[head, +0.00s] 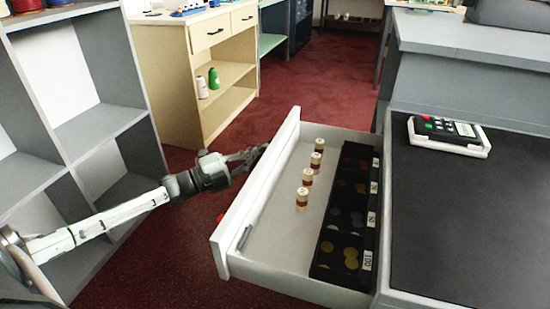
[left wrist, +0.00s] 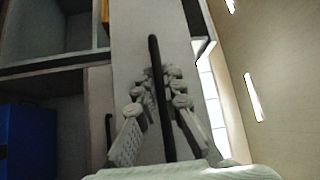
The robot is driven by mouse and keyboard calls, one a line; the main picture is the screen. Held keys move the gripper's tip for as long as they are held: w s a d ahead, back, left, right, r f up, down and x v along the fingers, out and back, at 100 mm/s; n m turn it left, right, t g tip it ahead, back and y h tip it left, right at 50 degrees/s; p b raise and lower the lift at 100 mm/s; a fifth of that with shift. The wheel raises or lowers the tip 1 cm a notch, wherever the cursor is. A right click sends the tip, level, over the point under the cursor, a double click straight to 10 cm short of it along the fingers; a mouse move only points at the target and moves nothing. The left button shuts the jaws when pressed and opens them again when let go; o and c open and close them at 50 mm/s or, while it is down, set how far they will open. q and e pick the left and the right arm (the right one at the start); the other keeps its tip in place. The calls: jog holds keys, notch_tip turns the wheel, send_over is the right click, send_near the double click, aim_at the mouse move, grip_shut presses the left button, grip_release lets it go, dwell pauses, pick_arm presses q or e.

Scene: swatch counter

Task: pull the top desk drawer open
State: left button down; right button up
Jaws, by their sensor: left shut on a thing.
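The top desk drawer (head: 258,190) stands pulled well out from the desk (head: 440,300), its white front panel facing left. My left gripper (head: 258,154) is at the outer side of that front panel, partly hidden by it in the head view. In the left wrist view, the fingers (left wrist: 160,88) are on both sides of a dark bar handle (left wrist: 156,60), shut on it. The handle is hidden in the head view. My right gripper is not in view.
In the drawer are several upright coin rolls (head: 302,199), a black coin tray (head: 323,270) and a pen-like item (head: 244,238). A keypad device (head: 446,130) sits on the desk. Grey shelves (head: 95,125) stand left, a wooden cabinet (head: 165,80) behind. Red floor lies clear between.

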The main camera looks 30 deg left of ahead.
pick_arm(q)
jog(key=shift+s+a, duration=0.1)
jog(key=shift+a, duration=0.2)
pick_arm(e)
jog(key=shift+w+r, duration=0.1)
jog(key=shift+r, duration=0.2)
pick_arm(q)
jog(key=c, duration=1.6)
grip_release()
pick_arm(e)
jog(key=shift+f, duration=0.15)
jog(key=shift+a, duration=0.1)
pick_arm(q)
jog(key=v, duration=1.2)
